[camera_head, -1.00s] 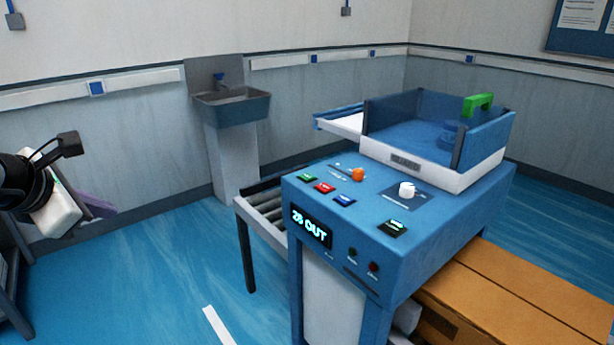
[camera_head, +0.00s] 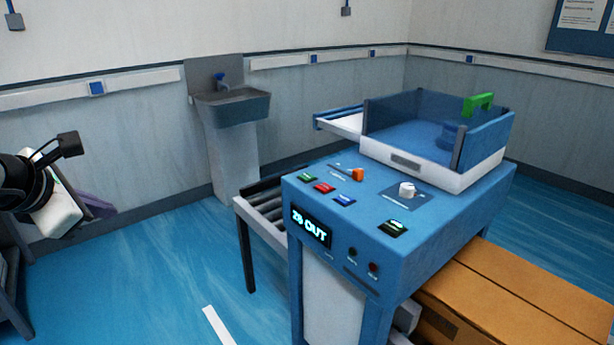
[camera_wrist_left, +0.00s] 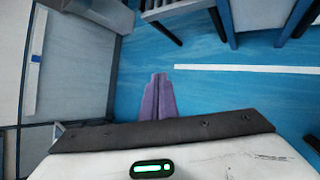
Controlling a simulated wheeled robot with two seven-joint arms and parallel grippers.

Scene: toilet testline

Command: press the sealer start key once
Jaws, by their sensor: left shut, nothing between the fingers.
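The blue sealer machine (camera_head: 420,262) stands right of centre in the head view. Its sloped top carries a green key (camera_head: 307,178), a red key (camera_head: 324,187), a blue key (camera_head: 344,200) and a black key with a lit green mark (camera_head: 393,228) near the front right edge. Their labels are too small to read. My left gripper (camera_head: 104,208), with purple fingers, is far to the left of the panel, over open floor. Its fingers are shut and empty in the left wrist view (camera_wrist_left: 158,94). My right gripper is out of view.
An orange knob (camera_head: 358,174) and a white dial (camera_head: 407,189) rise from the panel. A lit display (camera_head: 311,227) ends in "OUT". A roller conveyor (camera_head: 268,207) and sink (camera_head: 232,108) stand left; a cardboard box (camera_head: 530,300) is at right.

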